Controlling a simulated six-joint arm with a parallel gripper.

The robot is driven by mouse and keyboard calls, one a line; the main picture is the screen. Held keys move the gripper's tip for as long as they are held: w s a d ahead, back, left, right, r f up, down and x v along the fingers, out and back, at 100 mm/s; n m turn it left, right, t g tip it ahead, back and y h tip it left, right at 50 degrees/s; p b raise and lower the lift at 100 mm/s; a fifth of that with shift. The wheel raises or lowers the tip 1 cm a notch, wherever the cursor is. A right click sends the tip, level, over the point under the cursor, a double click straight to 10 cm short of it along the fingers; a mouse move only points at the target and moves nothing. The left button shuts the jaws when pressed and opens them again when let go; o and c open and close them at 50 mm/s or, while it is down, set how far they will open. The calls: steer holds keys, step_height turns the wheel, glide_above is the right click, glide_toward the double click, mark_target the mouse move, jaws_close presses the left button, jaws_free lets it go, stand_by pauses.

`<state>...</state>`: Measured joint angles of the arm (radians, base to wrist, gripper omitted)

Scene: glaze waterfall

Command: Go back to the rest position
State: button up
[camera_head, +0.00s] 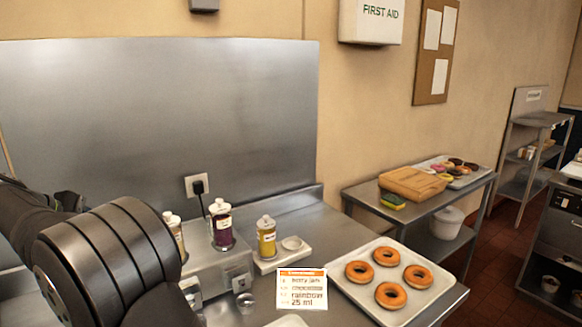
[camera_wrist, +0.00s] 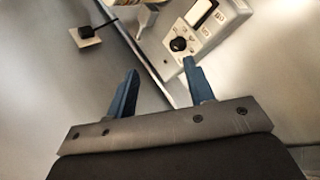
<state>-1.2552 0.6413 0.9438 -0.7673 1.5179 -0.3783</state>
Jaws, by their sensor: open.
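My gripper (camera_wrist: 158,80) is open in the wrist view, with two blue fingers apart and nothing between them. Beyond the fingertips are the bare steel surface and the edge of a pale machine (camera_wrist: 200,35) with a black knob. In the head view my arm fills the lower left. The gripper's fingers do not show there.
Several bottles stand around the metal machine (camera_head: 208,272), among them a purple one (camera_head: 222,224) and a yellow one (camera_head: 266,237). A tray (camera_head: 425,301) of ring doughnuts lies to the right, beside an order card (camera_head: 301,289). A socket (camera_head: 197,185) is on the back wall.

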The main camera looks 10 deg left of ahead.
step_height(320, 180, up, 5)
steer(key=w+a+m+g+y, duration=0.1)
steer(key=w+a+m+g, duration=0.2)
steer(key=m, duration=0.6)
steer(key=s+d+f+n+t+y, duration=0.2)
steer(key=s+d+f+n+t, duration=0.25)
steer(key=n, duration=0.95)
steer(key=s+d+f+n+t+y, duration=0.25)
steer(key=s+f+n, duration=0.4)
steer(key=n, duration=0.75)
steer(key=shift+t+h, duration=0.3)
steer(key=shift+h, duration=0.35)
steer(key=x, duration=0.6)
steer(key=a+x, duration=0.1)
steer(key=x, duration=1.1)
steer(key=shift+s+a+f, duration=0.15)
steer(key=shift+s+a+m, duration=0.1)
steer(key=shift+a+m, duration=0.05)
steer(key=shift+m, duration=0.15)
steer(key=shift+m+h, duration=0.7)
steer(key=shift+h, duration=0.2)
